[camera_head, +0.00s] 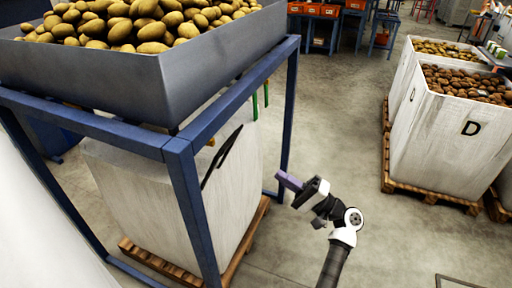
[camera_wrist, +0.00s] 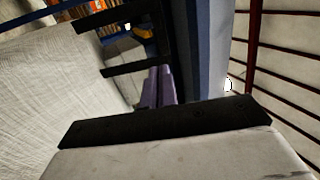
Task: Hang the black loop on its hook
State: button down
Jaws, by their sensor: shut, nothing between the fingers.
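The black loop (camera_head: 222,157) shows in the head view as a slanted dark strip against the upper side of a white bulk bag (camera_head: 175,200) under the blue frame. Green strips (camera_head: 255,106) show above it near the bag's top corner, and a small yellow piece (camera_head: 211,141) lies to its left. I cannot tell which part is the loop's hook. My gripper (camera_head: 281,178) has purple fingers, shut and empty, right of the bag and apart from the loop. In the wrist view the fingers (camera_wrist: 158,88) are together. Dark bars (camera_wrist: 110,68) appear left of them; I cannot tell whether they are the loop.
A grey hopper full of potatoes (camera_head: 150,30) sits on a blue frame (camera_head: 190,205), whose right rear post (camera_head: 289,110) stands close behind my gripper. The bag rests on a wooden pallet (camera_head: 245,243). White crates (camera_head: 440,140) stand at right. The floor between is clear.

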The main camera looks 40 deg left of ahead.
jog(key=p+x, duration=0.5)
jog(key=x, duration=0.9)
jog(key=shift+s+p, duration=0.15)
jog(key=shift+p, duration=0.2)
jog(key=shift+d+r, duration=0.1)
jog(key=shift+r, duration=0.05)
